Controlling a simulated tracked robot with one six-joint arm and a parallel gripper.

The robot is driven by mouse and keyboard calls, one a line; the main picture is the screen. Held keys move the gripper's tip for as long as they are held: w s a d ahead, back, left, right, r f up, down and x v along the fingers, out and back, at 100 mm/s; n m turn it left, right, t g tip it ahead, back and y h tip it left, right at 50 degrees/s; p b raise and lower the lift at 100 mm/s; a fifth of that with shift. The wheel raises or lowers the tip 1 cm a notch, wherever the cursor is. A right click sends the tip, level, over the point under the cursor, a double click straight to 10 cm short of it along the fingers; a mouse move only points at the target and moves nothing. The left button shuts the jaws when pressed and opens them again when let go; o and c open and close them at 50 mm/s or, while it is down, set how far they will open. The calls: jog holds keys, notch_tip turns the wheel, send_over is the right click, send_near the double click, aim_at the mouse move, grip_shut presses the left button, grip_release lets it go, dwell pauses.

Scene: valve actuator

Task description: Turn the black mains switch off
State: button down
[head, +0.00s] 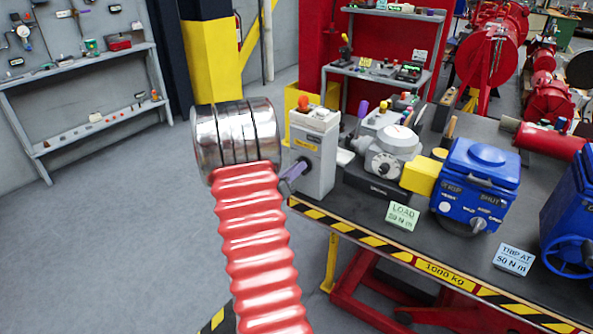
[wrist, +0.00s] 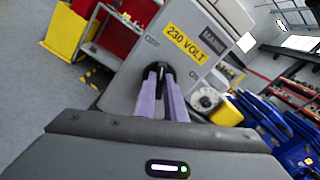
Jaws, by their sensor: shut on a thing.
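The grey mains box (head: 315,158) stands at the left end of the bench, with a yellow label and an orange knob on top. In the wrist view the box (wrist: 150,45) fills the upper middle, with a "230 VOLT" label (wrist: 184,44) and a "MAINS" plate. The black mains switch (wrist: 157,70) is on this face, partly hidden by my fingers. My gripper (wrist: 160,72) has purple fingers and is shut on the switch. In the head view my gripper (head: 297,172) meets the box's left face; the switch is too small to make out there.
Right of the box are a grey actuator (head: 392,150) with a yellow block, a blue actuator (head: 476,185) and another blue one with a handwheel (head: 567,255). Two cards (head: 402,215) stand on the bench's front edge. A yellow column (head: 212,60) rises behind. Floor at left is clear.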

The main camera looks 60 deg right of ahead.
jog(key=shift+w+f+n, duration=0.1)
jog(key=shift+f+n, duration=0.05)
jog(key=shift+n, duration=1.25)
jog(key=c, duration=1.8)
grip_release()
jog(key=a, duration=0.4)
jog(key=w+a, duration=0.1)
jog(key=a, duration=0.4)
jog(key=w+a, duration=0.1)
jog(key=a, duration=0.3)
jog(key=shift+w+a, duration=0.1)
jog(key=shift+a, duration=0.2)
